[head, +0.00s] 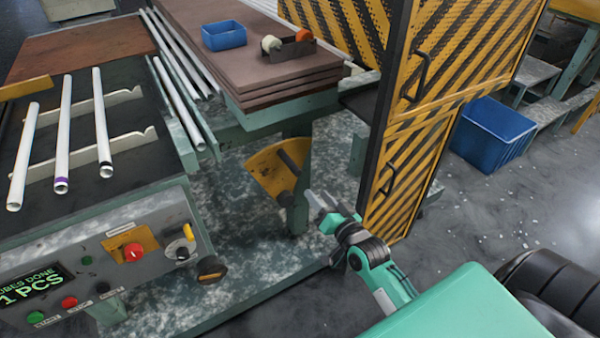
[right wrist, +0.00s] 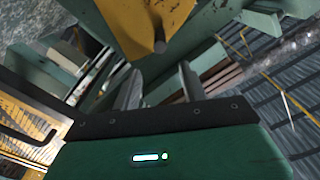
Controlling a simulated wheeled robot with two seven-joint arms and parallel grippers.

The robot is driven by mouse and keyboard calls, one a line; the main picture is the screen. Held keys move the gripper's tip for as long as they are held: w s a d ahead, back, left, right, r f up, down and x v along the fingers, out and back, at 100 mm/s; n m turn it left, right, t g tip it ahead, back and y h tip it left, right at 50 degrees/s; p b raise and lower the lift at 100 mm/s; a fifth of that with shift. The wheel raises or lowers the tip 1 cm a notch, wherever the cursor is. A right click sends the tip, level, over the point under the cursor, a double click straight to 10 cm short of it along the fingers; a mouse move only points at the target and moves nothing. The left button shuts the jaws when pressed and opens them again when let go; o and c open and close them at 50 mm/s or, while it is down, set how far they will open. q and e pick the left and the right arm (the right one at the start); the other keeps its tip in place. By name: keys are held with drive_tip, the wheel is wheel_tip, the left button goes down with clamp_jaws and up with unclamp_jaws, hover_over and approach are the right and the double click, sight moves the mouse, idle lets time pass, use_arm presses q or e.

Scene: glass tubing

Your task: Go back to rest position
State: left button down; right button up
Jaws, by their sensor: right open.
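My right gripper (head: 325,203) is in the lower middle of the head view, in front of the yellow-and-black striped cabinet and beside the machine's lower frame. In the right wrist view its two fingers (right wrist: 158,90) stand apart with nothing between them. My left gripper does not show. Three glass tubes lie on the left rack: a plain one (head: 24,155), one with a purple end band (head: 64,135) and one with a dark end band (head: 101,125).
A control panel (head: 110,255) with knobs and a display reading 1 PCS is at the lower left. A yellow bracket (head: 262,172) is near my right gripper and also shows in the wrist view (right wrist: 135,28). The striped cabinet (head: 440,80) stands close right. A blue crate (head: 490,135) sits on the floor.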

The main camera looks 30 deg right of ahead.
drive_tip(key=s+a+f+n+g+p, duration=0.25)
drive_tip(key=s+f+g, duration=0.2)
drive_tip(key=f, duration=1.05)
drive_tip(key=s+a+f+n+g+p, duration=0.1)
drive_tip(key=s+f+g+p, duration=0.35)
drive_tip(key=f, duration=1.05)
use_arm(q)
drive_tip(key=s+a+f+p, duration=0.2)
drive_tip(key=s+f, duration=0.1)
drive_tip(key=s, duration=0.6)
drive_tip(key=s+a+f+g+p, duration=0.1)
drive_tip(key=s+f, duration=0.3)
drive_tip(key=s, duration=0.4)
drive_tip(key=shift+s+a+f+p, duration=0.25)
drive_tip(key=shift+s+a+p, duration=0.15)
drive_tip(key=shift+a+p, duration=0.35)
use_arm(e)
drive_tip(key=s+f+n+g, duration=0.1)
drive_tip(key=s+f, duration=0.5)
drive_tip(key=s, duration=0.6)
drive_tip(key=s+a+f+n+g, duration=0.1)
drive_tip(key=s+f+g, duration=0.3)
drive_tip(key=s, duration=0.8)
drive_tip(key=s+a+f+n+g, duration=0.1)
drive_tip(key=s+f+n+g, duration=0.2)
drive_tip(key=s+f, duration=0.5)
drive_tip(key=s, duration=0.3)
drive_tip(key=shift+s+a+h, duration=0.25)
drive_tip(key=shift+s+h, duration=0.05)
drive_tip(key=shift+s, duration=0.1)
